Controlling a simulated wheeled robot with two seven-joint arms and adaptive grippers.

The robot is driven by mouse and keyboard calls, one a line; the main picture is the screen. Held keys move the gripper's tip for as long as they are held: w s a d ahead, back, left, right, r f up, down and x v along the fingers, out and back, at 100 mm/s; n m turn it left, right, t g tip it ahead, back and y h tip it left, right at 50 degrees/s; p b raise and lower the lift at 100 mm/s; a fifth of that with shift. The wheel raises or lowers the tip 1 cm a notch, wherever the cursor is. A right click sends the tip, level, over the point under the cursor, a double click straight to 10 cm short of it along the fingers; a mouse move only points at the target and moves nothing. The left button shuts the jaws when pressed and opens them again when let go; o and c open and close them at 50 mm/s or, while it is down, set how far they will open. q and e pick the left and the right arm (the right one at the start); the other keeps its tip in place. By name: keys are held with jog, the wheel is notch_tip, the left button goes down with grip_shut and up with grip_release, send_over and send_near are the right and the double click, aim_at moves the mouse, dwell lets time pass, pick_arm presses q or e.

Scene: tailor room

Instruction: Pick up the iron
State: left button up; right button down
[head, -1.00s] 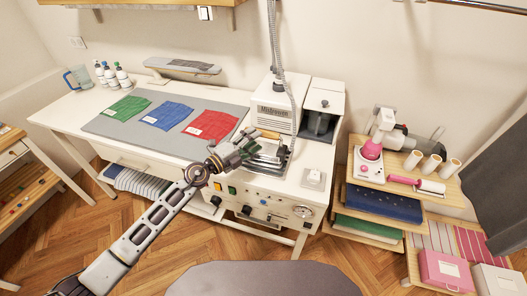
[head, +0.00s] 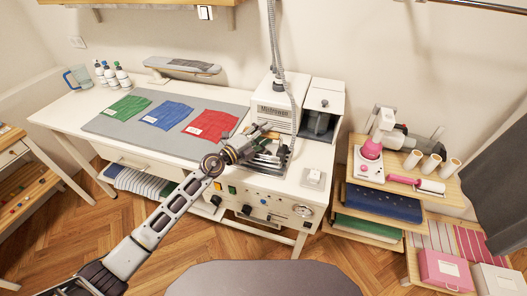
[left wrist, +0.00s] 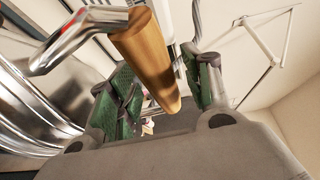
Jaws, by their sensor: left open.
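The iron (head: 266,158) has a shiny metal body and a wooden handle. It rests on the metal plate at the right part of the ironing table (head: 318,150). In the head view my left gripper (head: 262,140) is at the iron and covers most of its handle. In the left wrist view the brown wooden handle (left wrist: 148,60) lies between the two green-padded fingers (left wrist: 160,92), which are apart and open. Whether a pad touches the handle cannot be told. My right gripper is not in view.
Red (head: 211,124), blue (head: 162,115) and green cloths (head: 125,107) lie on the grey mat left of the iron. A white steam unit (head: 275,108) with a hose stands behind it. A shelf (head: 440,190) with a pink machine stands at the right.

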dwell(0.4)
pick_arm(q)
grip_shut()
dwell(0.4)
jog(key=shift+w+r, duration=0.15)
jog(key=shift+r, duration=0.15)
